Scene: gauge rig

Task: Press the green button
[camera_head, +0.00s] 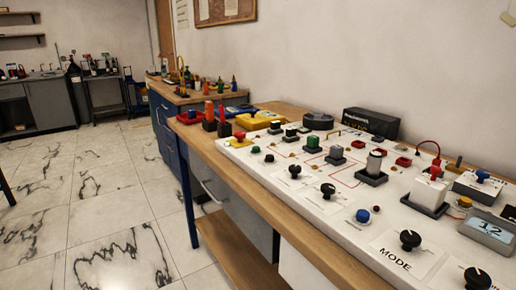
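A white gauge panel (290,185) lies on the wooden bench. Neither of my grippers shows in the head view.
The panel also carries black knobs (410,239), a blue button (363,215), a red-topped block (435,185) with a cable and a display (488,232) reading 12. A black box (371,123) stands behind. The tiled floor (110,215) at left is open.

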